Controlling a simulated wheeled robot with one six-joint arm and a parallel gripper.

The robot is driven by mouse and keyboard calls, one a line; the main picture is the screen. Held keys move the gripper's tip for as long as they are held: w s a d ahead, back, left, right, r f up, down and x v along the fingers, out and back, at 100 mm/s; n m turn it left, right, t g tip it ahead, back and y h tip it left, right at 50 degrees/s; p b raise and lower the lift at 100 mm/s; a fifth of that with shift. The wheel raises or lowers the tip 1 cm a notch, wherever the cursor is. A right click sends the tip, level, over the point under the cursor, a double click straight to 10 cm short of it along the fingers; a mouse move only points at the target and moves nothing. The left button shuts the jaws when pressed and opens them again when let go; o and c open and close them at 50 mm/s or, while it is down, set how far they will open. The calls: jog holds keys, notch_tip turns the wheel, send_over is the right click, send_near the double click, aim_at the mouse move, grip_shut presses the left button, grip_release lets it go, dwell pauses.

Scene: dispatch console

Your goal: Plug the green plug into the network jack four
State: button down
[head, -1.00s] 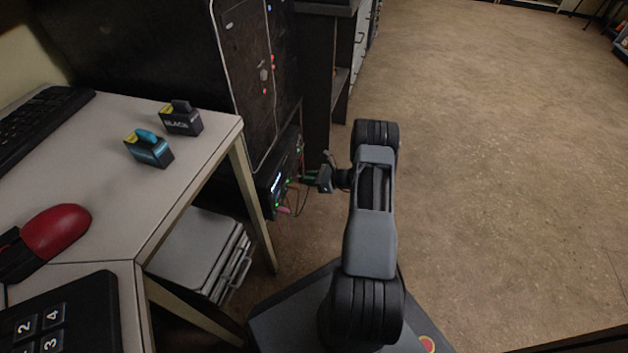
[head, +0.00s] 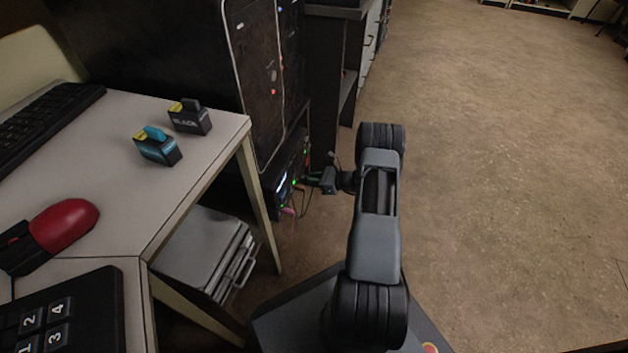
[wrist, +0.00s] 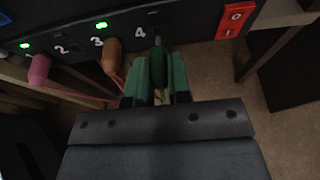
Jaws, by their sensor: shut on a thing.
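The green plug (wrist: 158,66) is held between the fingers of my gripper (wrist: 160,84) in the wrist view. Its tip points up toward network jack four (wrist: 143,33), just below and slightly right of the label "4". Whether the tip is in the jack or only close to it, I cannot tell. My gripper (head: 316,180) in the head view reaches left to the front of the dark network unit (head: 289,172). The plug is too small there to make out.
A pink plug (wrist: 39,70) and an orange plug (wrist: 111,56) sit at jacks to the left, with green lights above. A red power switch (wrist: 234,19) is to the right. A desk (head: 196,168) stands left of my arm; open floor lies right.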

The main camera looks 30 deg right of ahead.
jog(key=shift+w+a, duration=0.75)
jog(key=shift+w, duration=0.1)
dwell(2.6)
jog(key=c, duration=1.3)
grip_release()
jog(key=shift+a, duration=0.15)
jog(key=o, duration=0.3)
jog(key=shift+d, duration=0.2)
jog(key=shift+p+v, duration=2.4)
jog(key=shift+v, duration=4.5)
jog(key=shift+s+a, duration=0.1)
